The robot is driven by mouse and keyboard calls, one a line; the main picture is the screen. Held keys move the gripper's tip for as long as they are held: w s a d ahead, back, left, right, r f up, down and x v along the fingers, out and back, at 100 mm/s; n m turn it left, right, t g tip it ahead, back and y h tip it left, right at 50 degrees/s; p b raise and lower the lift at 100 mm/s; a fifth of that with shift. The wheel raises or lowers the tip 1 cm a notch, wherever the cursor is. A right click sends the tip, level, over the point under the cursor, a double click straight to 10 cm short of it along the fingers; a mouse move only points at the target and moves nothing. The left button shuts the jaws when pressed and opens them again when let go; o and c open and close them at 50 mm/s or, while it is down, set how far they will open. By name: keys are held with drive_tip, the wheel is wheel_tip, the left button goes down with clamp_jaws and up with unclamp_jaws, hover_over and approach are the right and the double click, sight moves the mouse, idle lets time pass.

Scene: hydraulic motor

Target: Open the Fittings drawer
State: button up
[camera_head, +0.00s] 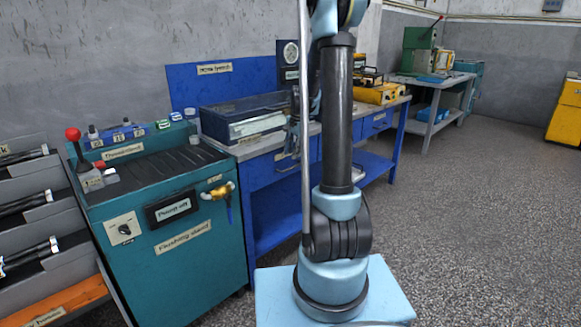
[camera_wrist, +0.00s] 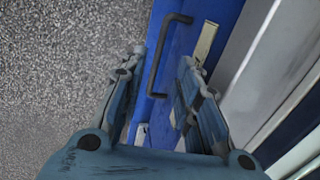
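A blue drawer front (camera_wrist: 190,40) shows in the wrist view, with a dark bar handle (camera_wrist: 157,62) and a pale label plate (camera_wrist: 205,42) beside it. The label's words are too small to read, so I cannot tell if it says Fittings. My gripper (camera_wrist: 162,57) is open, one finger on either side of the handle in this view; I see no clear contact. In the head view, this drawer front (camera_head: 262,172) seems to be in the blue workbench left of my arm, and it looks shut.
A clear-sided tray (camera_head: 245,117) stands on the workbench top (camera_head: 255,148). Another blue drawer (camera_head: 378,119) is further right. The teal flushing stand (camera_head: 175,245) stands close on the left. The floor (camera_head: 470,220) to the right is clear.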

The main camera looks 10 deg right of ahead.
sight(290, 164)
drive_tip(key=f, duration=0.5)
drive_tip(key=w+a+f, duration=0.1)
drive_tip(key=f, duration=0.1)
drive_tip(key=shift+f, duration=0.25)
clamp_jaws()
